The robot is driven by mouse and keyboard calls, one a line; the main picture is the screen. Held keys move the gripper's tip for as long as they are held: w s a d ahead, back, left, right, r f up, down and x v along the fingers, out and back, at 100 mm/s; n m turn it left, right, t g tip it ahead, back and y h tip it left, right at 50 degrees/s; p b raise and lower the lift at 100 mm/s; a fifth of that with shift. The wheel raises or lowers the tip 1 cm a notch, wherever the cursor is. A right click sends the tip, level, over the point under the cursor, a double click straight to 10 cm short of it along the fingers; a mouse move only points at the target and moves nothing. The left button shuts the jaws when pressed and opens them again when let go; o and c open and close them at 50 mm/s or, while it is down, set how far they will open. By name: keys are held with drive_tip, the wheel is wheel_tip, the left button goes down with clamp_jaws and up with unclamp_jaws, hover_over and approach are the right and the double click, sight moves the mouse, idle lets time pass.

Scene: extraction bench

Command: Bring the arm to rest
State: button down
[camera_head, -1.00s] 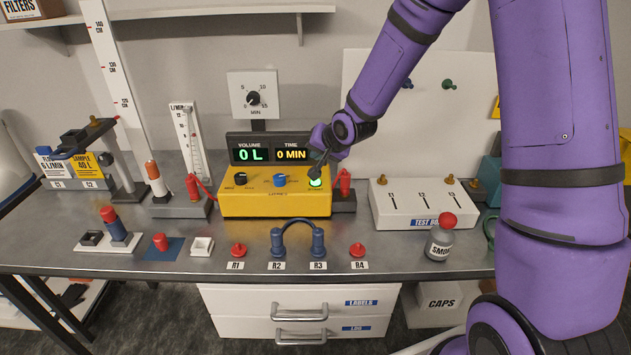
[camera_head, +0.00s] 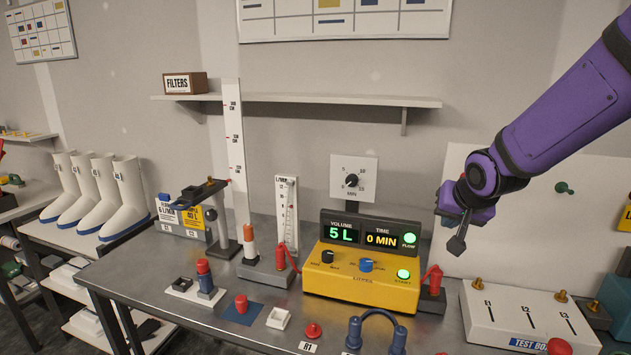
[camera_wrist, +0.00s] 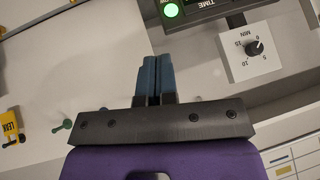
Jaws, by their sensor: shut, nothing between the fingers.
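My gripper (camera_head: 457,243) hangs from the purple arm at the right of the head view, in the air above and to the right of the yellow pump box (camera_head: 362,287). Its fingers are closed together and empty; they also show as blue-grey fingers (camera_wrist: 157,78) in the wrist view. They touch nothing. The box's display (camera_head: 371,234) reads 5 L and 0 MIN. A green flow light (camera_head: 410,239) and a green start button (camera_head: 403,274) are lit.
A white test box (camera_head: 525,318) stands on the bench right of the pump. White boots (camera_head: 100,195) stand at the left. A flow tube stand (camera_head: 288,222) is left of the pump.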

drive_tip(key=s+r+n, duration=0.1)
drive_tip(key=s+r, duration=0.2)
drive_tip(key=s, duration=0.6)
drive_tip(key=s+d+r+n+g, duration=0.1)
drive_tip(key=s+r, duration=0.2)
drive_tip(key=s, duration=0.6)
drive_tip(key=s+d+r+n+g, duration=0.1)
drive_tip(key=s+r, duration=0.3)
drive_tip(key=s, duration=0.5)
drive_tip(key=shift+s+d, duration=0.25)
drive_tip(key=shift+s, duration=0.15)
